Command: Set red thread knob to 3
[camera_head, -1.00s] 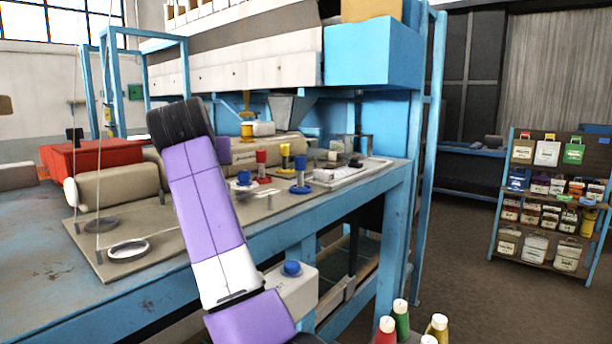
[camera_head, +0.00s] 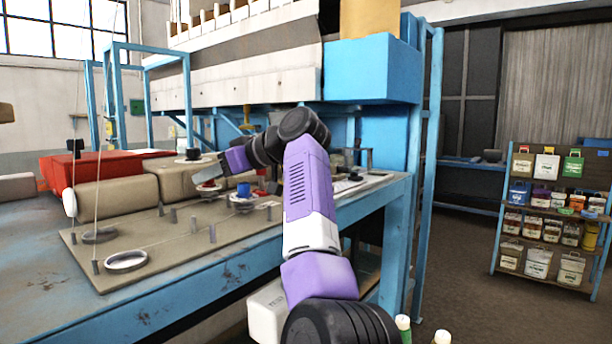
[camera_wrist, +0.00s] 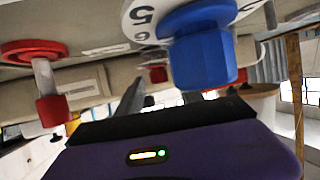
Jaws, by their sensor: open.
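In the wrist view a red knob (camera_wrist: 53,110) on a pale stem, with a red disc (camera_wrist: 33,50), is at the left. A blue knob (camera_wrist: 204,58) on a white dial (camera_wrist: 150,22) marked 5 and 6 is close at upper centre. A smaller red piece (camera_wrist: 157,74) shows farther back. In the head view my gripper (camera_head: 204,170) reaches left over the board, just above a red disc (camera_head: 208,187). The blue knob (camera_head: 243,189) is right of it. My gripper is open, with nothing seen between the fingers. No marking on a red dial is readable.
The board (camera_head: 155,225) on the blue table (camera_head: 60,270) carries several short posts and a pale ring (camera_head: 126,261). A blue machine frame (camera_head: 370,70) rises behind my arm.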

